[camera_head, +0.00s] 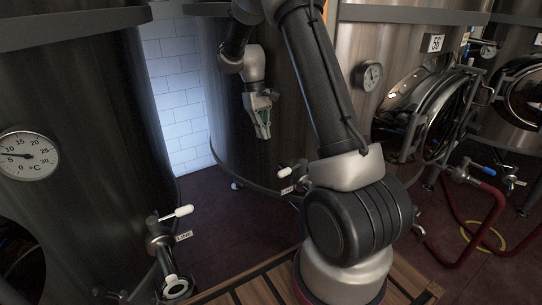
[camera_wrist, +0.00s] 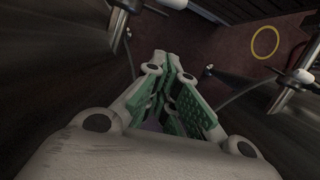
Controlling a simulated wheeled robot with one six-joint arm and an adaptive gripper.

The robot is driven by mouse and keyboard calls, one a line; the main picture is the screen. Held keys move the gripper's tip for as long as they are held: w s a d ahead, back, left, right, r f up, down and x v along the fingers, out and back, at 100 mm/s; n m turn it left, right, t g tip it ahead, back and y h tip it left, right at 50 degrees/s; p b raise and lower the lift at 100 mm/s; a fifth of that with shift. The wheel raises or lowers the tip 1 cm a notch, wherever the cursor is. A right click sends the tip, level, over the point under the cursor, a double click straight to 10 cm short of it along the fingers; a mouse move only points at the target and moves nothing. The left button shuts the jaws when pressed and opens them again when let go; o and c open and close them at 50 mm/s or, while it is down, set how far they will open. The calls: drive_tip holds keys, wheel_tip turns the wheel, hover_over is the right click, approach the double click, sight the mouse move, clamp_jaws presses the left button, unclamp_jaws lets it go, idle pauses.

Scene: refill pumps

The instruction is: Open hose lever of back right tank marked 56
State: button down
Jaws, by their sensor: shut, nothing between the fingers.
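The tank marked 56 (camera_head: 345,45) stands at the back, with its number plate (camera_head: 436,43) at upper right. A valve with a blue lever (camera_head: 487,171) sits low at its right, with a red hose (camera_head: 497,205) on it. A white lever (camera_head: 285,171) with a LINE tag shows low on the tank's left part, partly behind my arm. My gripper (camera_head: 263,130) hangs in front of the tank's left side, pointing down, shut and empty, apart from both levers. In the wrist view its green-padded fingers (camera_wrist: 172,85) are together.
A near left tank (camera_head: 90,100) carries a temperature gauge (camera_head: 28,155) and a white lever (camera_head: 177,214). An open round hatch (camera_head: 440,110) juts from the back tank. A yellow ring (camera_head: 483,237) lies on the dark floor. Open floor lies between the left tanks.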

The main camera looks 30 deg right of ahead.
sight(291, 169)
drive_tip(key=s+f, duration=0.6)
drive_tip(key=f, duration=0.3)
drive_tip(key=shift+s+d+f, duration=0.2)
drive_tip(key=shift+d+f, duration=0.05)
drive_tip(key=shift+d, duration=0.15)
drive_tip(key=shift+s+a+n, duration=0.1)
drive_tip(key=shift+s+n, duration=0.2)
